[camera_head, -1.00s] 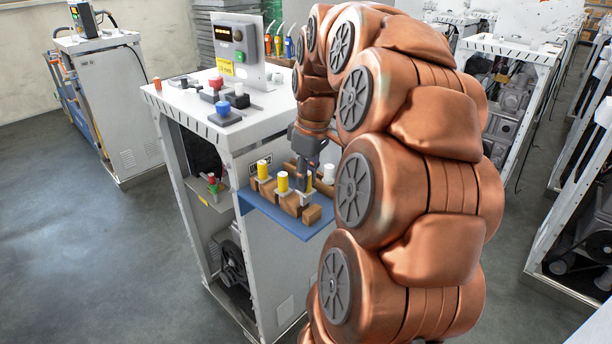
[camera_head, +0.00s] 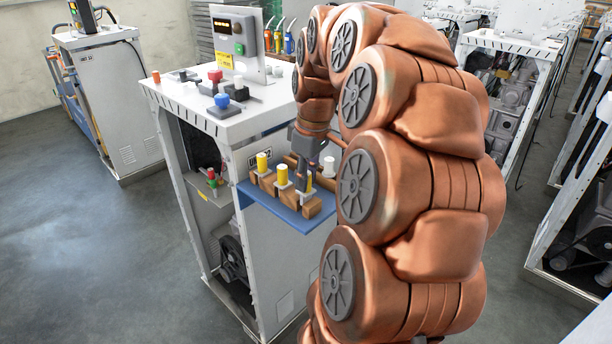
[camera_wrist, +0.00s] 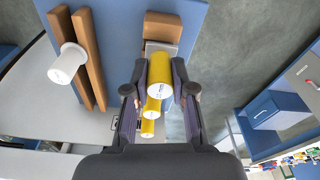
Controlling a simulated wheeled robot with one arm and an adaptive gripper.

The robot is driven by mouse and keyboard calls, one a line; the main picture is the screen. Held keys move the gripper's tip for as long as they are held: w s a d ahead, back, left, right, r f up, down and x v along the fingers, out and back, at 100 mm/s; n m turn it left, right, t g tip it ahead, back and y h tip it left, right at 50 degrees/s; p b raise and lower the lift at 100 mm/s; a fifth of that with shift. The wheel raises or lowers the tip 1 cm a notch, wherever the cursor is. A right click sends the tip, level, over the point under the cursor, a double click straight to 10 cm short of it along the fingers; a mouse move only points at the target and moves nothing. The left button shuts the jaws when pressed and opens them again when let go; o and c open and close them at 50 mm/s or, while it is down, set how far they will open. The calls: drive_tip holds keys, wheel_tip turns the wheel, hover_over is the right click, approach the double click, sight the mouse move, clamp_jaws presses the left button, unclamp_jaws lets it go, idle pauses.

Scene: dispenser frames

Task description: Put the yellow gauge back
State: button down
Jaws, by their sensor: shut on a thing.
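My gripper (camera_wrist: 158,90) has its two fingers around the nearest yellow gauge (camera_wrist: 163,75), a cylinder, and is shut on it. In the head view my gripper (camera_head: 303,185) is at the right-hand end of a wooden block (camera_head: 265,186), and its fingers hide most of that gauge. I cannot tell whether the gauge is seated or slightly raised. Two other yellow gauges (camera_head: 262,162) (camera_head: 282,175) stand upright in a row on the block; they also show in the wrist view (camera_wrist: 152,107) (camera_wrist: 148,128).
The block is on a blue shelf (camera_head: 285,213) fixed to a white cabinet (camera_head: 262,265). A white cylinder (camera_wrist: 68,62) stands by two wooden rails (camera_wrist: 90,60) beside the row. Knobs and a control box (camera_head: 236,35) are on the cabinet top. Open floor (camera_head: 100,250) lies left.

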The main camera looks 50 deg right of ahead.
sight(312, 193)
drive_tip(key=shift+f+b, duration=0.6)
drive_tip(key=shift+f, duration=0.4)
drive_tip(key=c, duration=0.9)
unclamp_jaws()
drive_tip(key=shift+r, duration=0.1)
drive_tip(key=shift+s+d+r, duration=0.1)
drive_tip(key=shift+s+r, duration=0.15)
drive_tip(key=shift+r, duration=1.75)
drive_tip(key=shift+s+a+r, duration=0.1)
drive_tip(key=shift+s+r, duration=0.15)
drive_tip(key=shift+r, duration=1.7)
drive_tip(key=shift+s+d+r, duration=0.1)
drive_tip(key=shift+s+r, duration=0.15)
drive_tip(key=shift+r, duration=1.75)
